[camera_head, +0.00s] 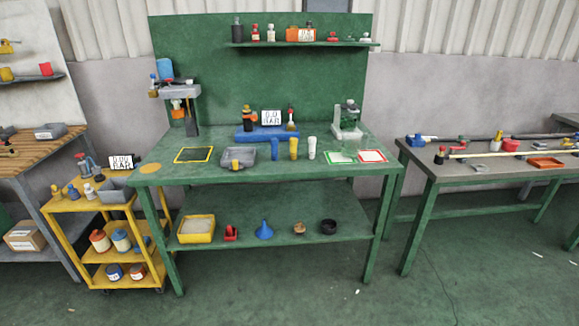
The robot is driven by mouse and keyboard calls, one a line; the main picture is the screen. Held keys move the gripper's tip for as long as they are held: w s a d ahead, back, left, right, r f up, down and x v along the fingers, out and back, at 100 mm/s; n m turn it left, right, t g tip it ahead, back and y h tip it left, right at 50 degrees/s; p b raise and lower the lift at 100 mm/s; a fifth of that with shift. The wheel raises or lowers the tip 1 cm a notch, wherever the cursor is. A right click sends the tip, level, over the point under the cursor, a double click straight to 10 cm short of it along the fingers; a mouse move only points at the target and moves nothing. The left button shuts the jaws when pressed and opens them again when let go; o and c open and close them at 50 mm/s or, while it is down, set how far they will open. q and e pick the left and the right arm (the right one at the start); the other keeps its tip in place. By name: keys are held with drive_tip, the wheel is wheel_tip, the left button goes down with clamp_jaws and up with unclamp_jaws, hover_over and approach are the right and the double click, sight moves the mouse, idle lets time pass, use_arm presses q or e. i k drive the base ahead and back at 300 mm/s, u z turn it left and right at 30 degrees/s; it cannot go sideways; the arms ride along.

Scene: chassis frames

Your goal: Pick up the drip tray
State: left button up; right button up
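A grey, shallow tray-like thing (231,164) lies on the green workbench top (200,175), left of the middle, with a small yellowish part at its front. It looks most like the drip tray, but I cannot tell for sure. A flat orange tray (546,162) lies on the table at the right, and a grey open bin (117,190) stands on the yellow cart at the left. Neither of my grippers shows in the head view.
Blue, yellow and white cylinders (293,149) stand right of the grey tray. A blue stand (262,133) is behind. A drill press (182,100) and a microscope-like device (348,121) stand at the back. The bench's front strip is clear.

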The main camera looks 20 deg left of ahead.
sight(238, 157)
drive_tip(key=z, duration=1)
drive_tip(key=i, duration=1.35)
drive_tip(key=u, duration=0.4)
drive_tip(key=i, duration=0.75)
drive_tip(key=u, duration=0.65)
